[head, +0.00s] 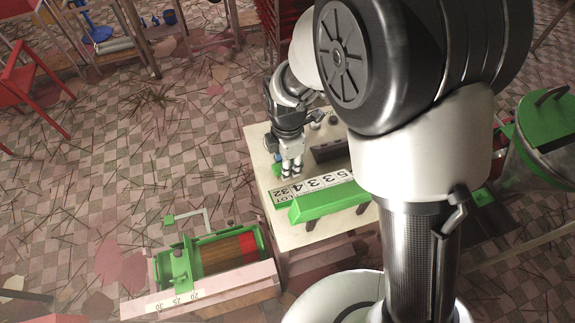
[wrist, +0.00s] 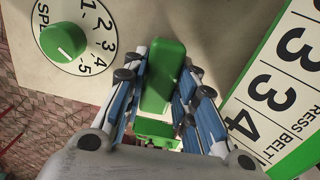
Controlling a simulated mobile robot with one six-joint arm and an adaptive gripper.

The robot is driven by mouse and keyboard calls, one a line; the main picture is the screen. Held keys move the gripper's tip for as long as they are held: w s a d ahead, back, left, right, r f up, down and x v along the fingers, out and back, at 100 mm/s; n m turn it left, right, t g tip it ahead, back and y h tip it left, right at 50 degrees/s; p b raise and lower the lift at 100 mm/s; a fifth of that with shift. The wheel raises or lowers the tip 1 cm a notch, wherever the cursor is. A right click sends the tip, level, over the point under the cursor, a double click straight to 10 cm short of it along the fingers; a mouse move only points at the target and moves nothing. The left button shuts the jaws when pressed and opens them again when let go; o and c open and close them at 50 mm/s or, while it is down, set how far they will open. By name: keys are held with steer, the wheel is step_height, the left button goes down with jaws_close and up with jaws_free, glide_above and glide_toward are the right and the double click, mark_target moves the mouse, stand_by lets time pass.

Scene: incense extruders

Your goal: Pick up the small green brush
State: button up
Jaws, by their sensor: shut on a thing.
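My gripper (head: 291,168) is low over the left part of the pale machine table in the head view. In the wrist view my gripper (wrist: 164,112) has its blue-padded fingers closed on both sides of a green block-shaped piece, which I take to be the small green brush (wrist: 163,75). More green shows lower down between the fingers. The bristles cannot be made out. In the head view the fingers largely hide the brush. I cannot tell whether it touches the table top.
A green dial knob (wrist: 63,42) is left of the fingers, and a numbered counter panel (wrist: 275,95) is at right. A green bar (head: 328,201) lies along the table (head: 262,155) front. A green-framed roller unit (head: 222,252) stands lower left. Sticks litter the floor.

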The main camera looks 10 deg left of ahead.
steer(key=shift+r, duration=0.1)
steer(key=shift+c, duration=0.3)
step_height(320, 180, up, 20)
steer(key=p, duration=0.3)
